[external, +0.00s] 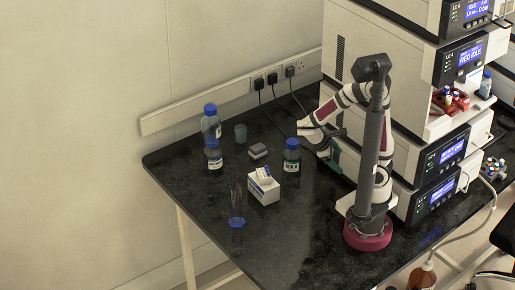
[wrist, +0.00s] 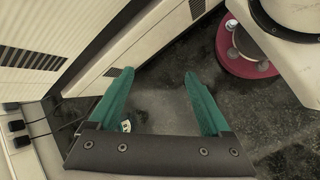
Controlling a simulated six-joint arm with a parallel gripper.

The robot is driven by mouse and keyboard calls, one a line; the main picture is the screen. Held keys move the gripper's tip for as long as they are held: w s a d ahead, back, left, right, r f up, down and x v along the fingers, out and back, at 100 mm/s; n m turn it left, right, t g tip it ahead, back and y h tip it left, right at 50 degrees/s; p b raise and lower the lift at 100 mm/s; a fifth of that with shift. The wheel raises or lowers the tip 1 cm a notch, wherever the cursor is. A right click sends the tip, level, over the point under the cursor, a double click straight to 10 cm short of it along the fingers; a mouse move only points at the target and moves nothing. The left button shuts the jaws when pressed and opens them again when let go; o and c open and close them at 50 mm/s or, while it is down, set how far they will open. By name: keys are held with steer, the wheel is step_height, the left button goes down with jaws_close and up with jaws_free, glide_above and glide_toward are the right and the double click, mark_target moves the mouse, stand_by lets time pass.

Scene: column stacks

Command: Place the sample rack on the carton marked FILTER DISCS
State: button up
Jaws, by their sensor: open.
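A white carton (external: 264,189) with blue marking stands on the black bench; its lettering is too small to read, and white pieces show at its open top. A red rack (external: 450,101) with several small vials sits in a bay of the instrument stack at the right. Another group of vials (external: 493,168) stands further right; I cannot tell which is the sample rack. My gripper (external: 335,158) is low beside the instrument stack, right of the carton, partly hidden by my arm. In the wrist view its green fingers (wrist: 158,76) are open with nothing held between them.
Blue-capped bottles (external: 291,156) (external: 213,156) and a small grey device (external: 258,151) stand near the carton. A blue-based wire item (external: 237,221) is at the front left. The instrument stack (external: 400,75) blocks the right. The front middle of the bench is clear.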

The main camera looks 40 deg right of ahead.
steer(key=s+a+r+m+y, duration=0.1)
steer(key=s+m+y, duration=0.1)
steer(key=m+y, duration=0.2)
steer(key=s+a+r+m+y, duration=0.2)
steer(key=m+y, duration=0.3)
steer(key=m, duration=0.5)
steer(key=shift+s+a+r+m, duration=0.25)
steer(key=shift+s+m, duration=0.15)
steer(key=shift+s, duration=0.45)
